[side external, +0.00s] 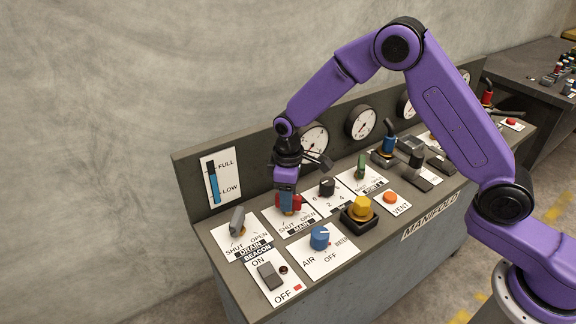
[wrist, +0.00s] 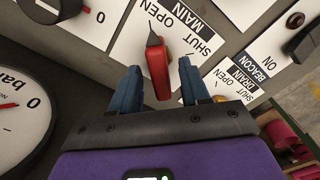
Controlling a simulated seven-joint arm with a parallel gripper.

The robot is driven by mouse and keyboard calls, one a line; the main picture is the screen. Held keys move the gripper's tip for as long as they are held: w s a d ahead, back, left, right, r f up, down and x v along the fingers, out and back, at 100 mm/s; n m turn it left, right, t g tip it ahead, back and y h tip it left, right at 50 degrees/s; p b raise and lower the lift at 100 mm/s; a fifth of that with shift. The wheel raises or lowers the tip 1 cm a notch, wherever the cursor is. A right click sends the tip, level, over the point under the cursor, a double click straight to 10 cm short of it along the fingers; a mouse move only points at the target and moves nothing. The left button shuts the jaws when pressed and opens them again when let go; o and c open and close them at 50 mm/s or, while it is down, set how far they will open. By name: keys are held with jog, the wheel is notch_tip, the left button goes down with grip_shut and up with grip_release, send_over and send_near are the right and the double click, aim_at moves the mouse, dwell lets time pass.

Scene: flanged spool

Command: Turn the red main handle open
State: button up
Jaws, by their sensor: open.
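The red main handle (wrist: 157,72) stands on a white plate marked SHUT, OPEN and MAIN (wrist: 178,28). In the wrist view it lies between the two blue fingers of my gripper (wrist: 159,67), which are open with a gap on each side. Its dark pointer end is nearer the OPEN word than the SHUT word in that view. In the side external view the red handle (side external: 297,201) is partly hidden behind my gripper (side external: 287,205), which reaches down over it from above.
A grey drain lever (side external: 237,221) stands to the left, with a beacon switch (side external: 270,275) in front. A black knob (side external: 327,187), a yellow knob (side external: 360,208) and a blue air/water knob (side external: 319,238) are close by. Gauges (side external: 313,143) line the back panel.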

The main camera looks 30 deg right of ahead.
notch_tip(320, 180, up, 16)
jog(key=shift+r, duration=0.2)
jog(key=shift+s, duration=0.1)
dwell(0.5)
jog(key=s+d+n, duration=0.1)
jog(key=s+d, duration=0.3)
jog(key=s, duration=0.7)
jog(key=s+d+f+n, duration=0.1)
jog(key=s+d, duration=0.4)
jog(key=s, duration=0.6)
jog(key=s+d+f+n, duration=0.1)
jog(key=s+d, duration=0.3)
jog(key=s, duration=0.7)
jog(key=shift+s+d, duration=0.25)
jog(key=shift+s, duration=0.05)
jog(key=shift+r, duration=0.1)
